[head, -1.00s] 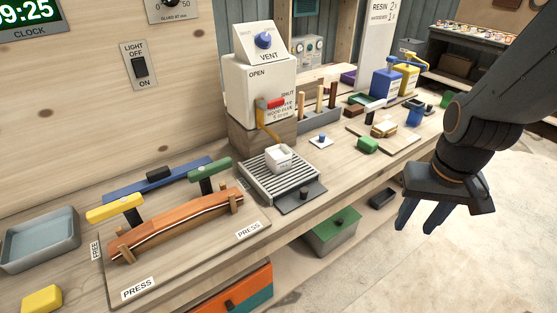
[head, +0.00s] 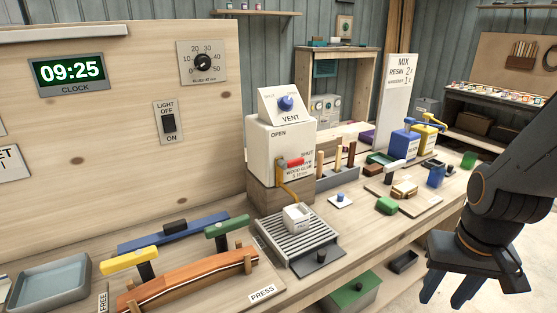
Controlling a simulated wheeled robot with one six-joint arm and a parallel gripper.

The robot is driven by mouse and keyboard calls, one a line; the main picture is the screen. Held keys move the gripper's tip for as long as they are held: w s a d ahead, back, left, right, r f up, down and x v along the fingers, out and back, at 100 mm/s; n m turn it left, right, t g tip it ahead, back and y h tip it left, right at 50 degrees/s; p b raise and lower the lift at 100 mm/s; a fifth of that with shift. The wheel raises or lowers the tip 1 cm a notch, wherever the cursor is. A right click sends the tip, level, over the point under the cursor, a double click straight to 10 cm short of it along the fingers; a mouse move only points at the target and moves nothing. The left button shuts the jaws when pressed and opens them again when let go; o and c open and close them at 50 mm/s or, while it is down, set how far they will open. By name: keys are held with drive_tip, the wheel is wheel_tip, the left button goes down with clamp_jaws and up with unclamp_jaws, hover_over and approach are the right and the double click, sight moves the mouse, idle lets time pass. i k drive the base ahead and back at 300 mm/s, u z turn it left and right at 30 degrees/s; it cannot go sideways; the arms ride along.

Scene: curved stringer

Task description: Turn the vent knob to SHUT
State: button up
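The vent knob (head: 286,103) is a blue knob on a sloped white panel marked VENT (head: 290,118), on top of the white glue dispenser (head: 272,152). Small lettering sits to the left and right of the knob, too small to read surely, and I cannot tell which setting the knob points to. My gripper (head: 450,292) hangs at the lower right, in front of the bench edge and well away from the knob. Its fingers point down and look apart, with nothing seen between them.
A red-handled lever and orange spout (head: 288,180) stick out of the dispenser's front, above a white cup (head: 297,217) on a slatted tray (head: 326,236). Wooden-handled tools (head: 338,160) stand to its right. The orange curved piece (head: 190,280) lies in the press at the front left.

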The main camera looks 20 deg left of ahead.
sight(285, 103)
drive_tip(key=u, duration=0.85)
drive_tip(key=i, duration=0.35)
drive_tip(key=u, duration=0.65)
